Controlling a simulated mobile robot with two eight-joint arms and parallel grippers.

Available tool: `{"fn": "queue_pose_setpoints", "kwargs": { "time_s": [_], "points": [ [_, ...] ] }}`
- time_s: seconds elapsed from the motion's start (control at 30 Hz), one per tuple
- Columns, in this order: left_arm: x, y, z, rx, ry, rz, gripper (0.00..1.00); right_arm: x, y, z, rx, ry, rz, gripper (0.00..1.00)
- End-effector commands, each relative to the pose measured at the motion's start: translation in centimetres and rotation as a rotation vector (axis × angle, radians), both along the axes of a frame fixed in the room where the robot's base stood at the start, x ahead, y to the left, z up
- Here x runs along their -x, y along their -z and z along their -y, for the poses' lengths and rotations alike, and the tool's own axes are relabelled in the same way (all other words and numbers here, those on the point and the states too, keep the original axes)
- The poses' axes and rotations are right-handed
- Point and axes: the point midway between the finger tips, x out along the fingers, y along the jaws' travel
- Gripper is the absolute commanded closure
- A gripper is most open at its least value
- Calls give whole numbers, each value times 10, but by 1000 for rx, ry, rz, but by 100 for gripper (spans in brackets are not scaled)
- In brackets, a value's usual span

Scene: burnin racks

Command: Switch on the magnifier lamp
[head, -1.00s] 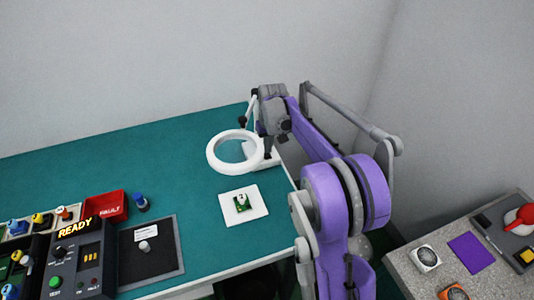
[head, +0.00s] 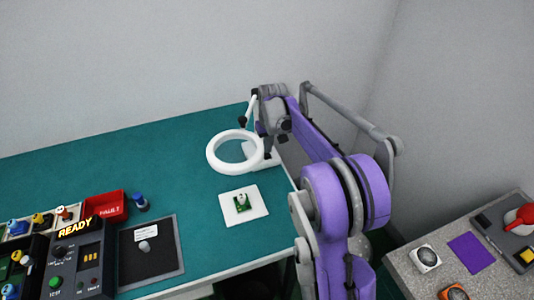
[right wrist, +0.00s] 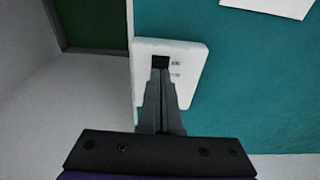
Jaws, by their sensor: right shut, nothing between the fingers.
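The magnifier lamp has a white ring head (head: 212,156) over the teal bench, and a white base (head: 273,160) near the bench's right edge. In the right wrist view the base is a rounded white plate (right wrist: 188,92) with a small black square switch (right wrist: 160,61) and small marks beside it. My right gripper (head: 267,150) points down over the base. In the wrist view its fingers (right wrist: 160,76) are shut and empty, with the tips at the switch. I cannot tell whether they touch it. My left gripper is out of view.
A white card (head: 258,209) with a small green board lies in front of the lamp. A red FAULT bin (head: 104,206), a READY tester (head: 66,262) and a dark mat (head: 165,262) stand left. A grey side table (head: 404,268) is at right.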

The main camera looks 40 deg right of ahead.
Motion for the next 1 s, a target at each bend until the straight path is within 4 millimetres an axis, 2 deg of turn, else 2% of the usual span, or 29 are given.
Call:
{"fn": "queue_pose_setpoints", "kwargs": {
  "time_s": [1.0],
  "points": [
    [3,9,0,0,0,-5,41,0,13,0,0,0,0,100]
  ]
}}
